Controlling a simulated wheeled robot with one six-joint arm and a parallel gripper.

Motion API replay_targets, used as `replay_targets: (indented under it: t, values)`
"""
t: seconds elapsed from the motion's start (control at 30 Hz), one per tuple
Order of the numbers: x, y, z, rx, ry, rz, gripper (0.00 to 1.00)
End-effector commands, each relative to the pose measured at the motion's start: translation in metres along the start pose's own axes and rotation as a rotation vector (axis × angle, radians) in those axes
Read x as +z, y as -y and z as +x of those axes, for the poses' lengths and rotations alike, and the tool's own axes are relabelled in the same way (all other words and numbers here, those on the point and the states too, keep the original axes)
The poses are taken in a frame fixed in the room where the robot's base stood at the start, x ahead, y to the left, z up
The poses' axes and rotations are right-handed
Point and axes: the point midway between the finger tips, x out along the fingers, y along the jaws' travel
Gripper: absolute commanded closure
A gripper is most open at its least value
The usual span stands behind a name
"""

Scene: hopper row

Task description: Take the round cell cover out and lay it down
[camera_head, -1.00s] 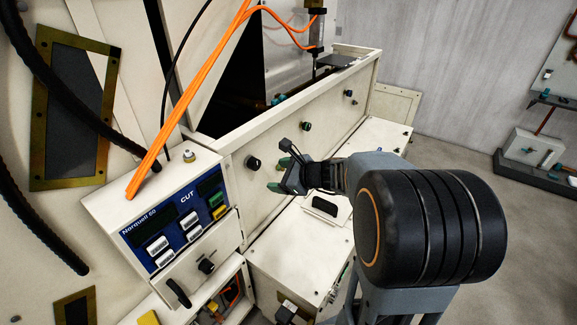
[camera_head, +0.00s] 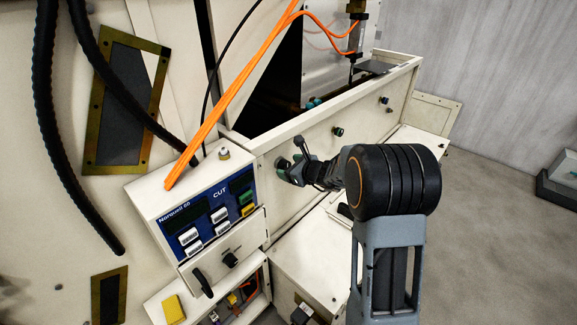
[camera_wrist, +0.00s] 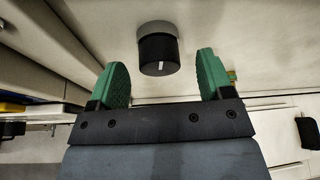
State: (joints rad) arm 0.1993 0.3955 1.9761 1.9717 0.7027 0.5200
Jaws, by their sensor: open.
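A round black cap (camera_wrist: 157,55) with a white mark, in a grey collar, sticks out of the cream panel in the wrist view. It looks like the round cell cover, though I see no label. My gripper (camera_wrist: 161,68) is open, with its green fingers on either side of the line to the cap. The cap appears just beyond the fingertips, and I see no contact. In the head view my gripper (camera_head: 287,164) is at the left part of the long panel and mostly hides the cap there.
More round fittings (camera_head: 337,131) sit farther right along the long cream panel (camera_head: 360,126). A control box (camera_head: 205,215) marked CUT stands left of my gripper. Orange hoses (camera_head: 226,102) run above it. Cream cabinet tops (camera_head: 300,255) lie below the panel.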

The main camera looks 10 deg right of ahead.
Motion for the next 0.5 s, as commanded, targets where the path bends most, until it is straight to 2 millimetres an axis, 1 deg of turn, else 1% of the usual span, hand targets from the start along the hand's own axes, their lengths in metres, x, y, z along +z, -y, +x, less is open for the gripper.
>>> replay_targets:
  t: [0.1, 0.2, 0.5]
  values:
    - [0.000, 0.000, 0.009, 0.001, -0.001, 0.000, 0.27]
    - [0.000, -0.001, 0.013, 0.001, -0.001, 0.001, 0.27]
    - [0.000, -0.001, 0.015, 0.001, -0.001, 0.000, 0.27]
